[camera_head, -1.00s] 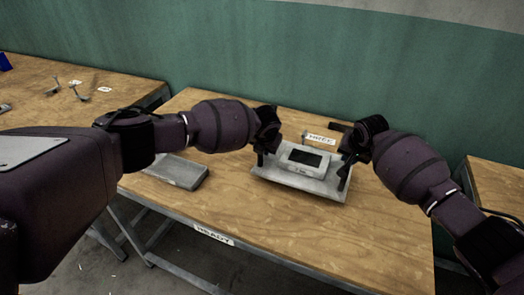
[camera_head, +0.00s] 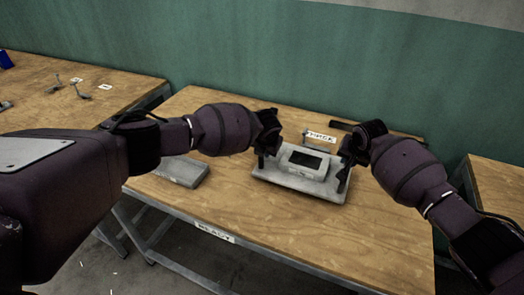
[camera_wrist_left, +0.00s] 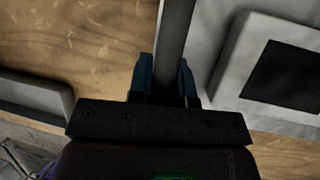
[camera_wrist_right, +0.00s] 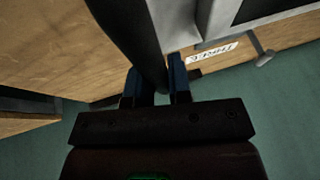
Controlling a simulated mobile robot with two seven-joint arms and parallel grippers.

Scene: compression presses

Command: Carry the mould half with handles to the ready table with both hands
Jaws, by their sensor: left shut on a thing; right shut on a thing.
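The mould half (camera_head: 300,184) is a grey plate with a raised block and a dark rectangular recess, at the ready table (camera_head: 270,222). In the head view it looks level and very low over the wood; whether it touches is hard to tell. My left gripper (camera_head: 263,157) is shut on the handle at its left side; the handle bar runs between the fingers in the left wrist view (camera_wrist_left: 165,80). My right gripper (camera_head: 346,165) is shut on the handle at its right side, also seen in the right wrist view (camera_wrist_right: 157,85).
A flat grey plate (camera_head: 183,171) lies on the table left of the mould half. A white label (camera_head: 321,136) and a dark bar stand behind it. Another wooden table (camera_head: 45,115) with small metal pieces is at left. The table's front is clear.

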